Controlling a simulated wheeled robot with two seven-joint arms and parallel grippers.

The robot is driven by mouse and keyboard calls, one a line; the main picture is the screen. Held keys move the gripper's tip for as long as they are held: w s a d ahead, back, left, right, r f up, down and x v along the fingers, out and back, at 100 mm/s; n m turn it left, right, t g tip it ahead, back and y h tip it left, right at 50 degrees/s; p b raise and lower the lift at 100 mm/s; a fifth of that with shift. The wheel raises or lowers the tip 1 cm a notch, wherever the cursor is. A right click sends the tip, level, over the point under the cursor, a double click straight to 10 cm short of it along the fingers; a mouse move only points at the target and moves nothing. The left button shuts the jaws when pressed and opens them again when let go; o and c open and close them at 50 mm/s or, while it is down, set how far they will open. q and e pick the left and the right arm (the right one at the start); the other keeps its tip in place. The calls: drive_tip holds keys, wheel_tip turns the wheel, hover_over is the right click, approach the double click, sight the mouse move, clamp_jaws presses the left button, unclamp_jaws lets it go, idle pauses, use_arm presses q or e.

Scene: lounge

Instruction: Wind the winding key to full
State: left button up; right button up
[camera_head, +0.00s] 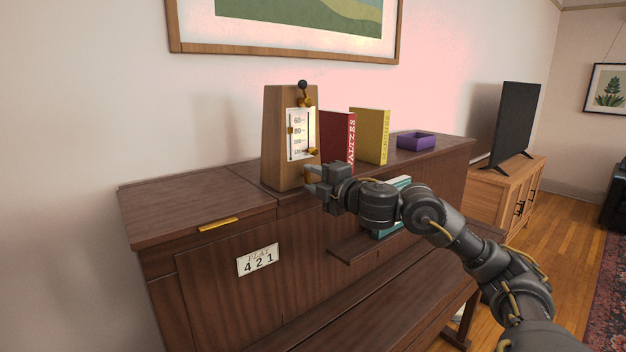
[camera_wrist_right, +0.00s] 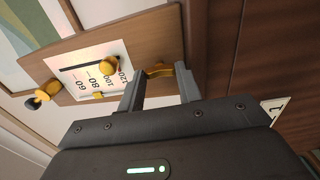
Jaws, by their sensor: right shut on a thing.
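A wooden metronome (camera_head: 283,140) with a white 60-to-120 scale plate (camera_head: 301,133) stands upright on the piano top (camera_head: 200,208). In the right wrist view its wooden front (camera_wrist_right: 155,38) shows sideways. My right gripper (camera_head: 312,177) is at the low front of the metronome. In the right wrist view its two fingers (camera_wrist_right: 160,82) are shut on a brass winding key (camera_wrist_right: 159,70), one finger at each side. The head view does not show the key clearly behind the gripper. My left gripper is in neither view.
A red book (camera_head: 337,138) and a yellow book (camera_head: 371,135) stand right of the metronome, with a purple box (camera_head: 416,141) beyond. A brass knob (camera_wrist_right: 108,65) sticks out near the scale. The piano top's left part is bare.

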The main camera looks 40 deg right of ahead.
drive_tip(key=o, duration=1)
drive_tip(key=shift+s+a+f, duration=0.1)
drive_tip(key=shift+f, duration=0.15)
